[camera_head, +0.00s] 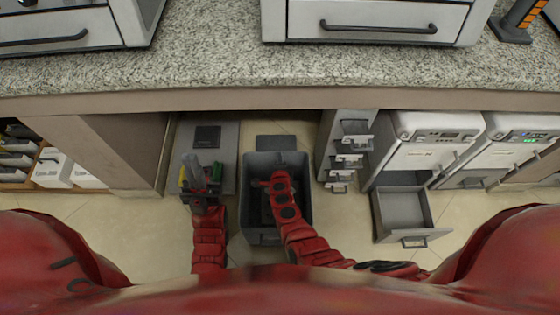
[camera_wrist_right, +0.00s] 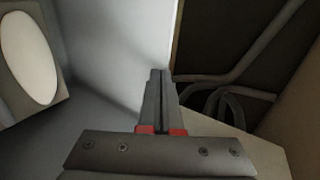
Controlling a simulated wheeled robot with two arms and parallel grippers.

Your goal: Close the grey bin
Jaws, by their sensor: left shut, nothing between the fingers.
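The grey bin (camera_head: 306,200) stands open-topped on the floor below the counter, its inside partly hidden by my right arm. A dark grey flat panel (camera_head: 275,142) shows at its far edge; I cannot tell if it is the lid. My right forearm reaches over the bin, and its gripper is hard to make out there. In the right wrist view my right gripper (camera_wrist_right: 160,75) has its fingers together with nothing visible between them. My left gripper (camera_head: 203,188) is shut and empty, left of the bin, near a grey piece with yellow and green parts.
A grey unit with a dark square (camera_head: 207,137) stands left of the bin. The speckled counter (camera_head: 250,65) overhangs behind. Narrow open drawers (camera_head: 350,150) are at right, and a larger open drawer (camera_head: 402,212) juts out beyond them. In the right wrist view, pipes (camera_wrist_right: 245,70) show in a dark opening.

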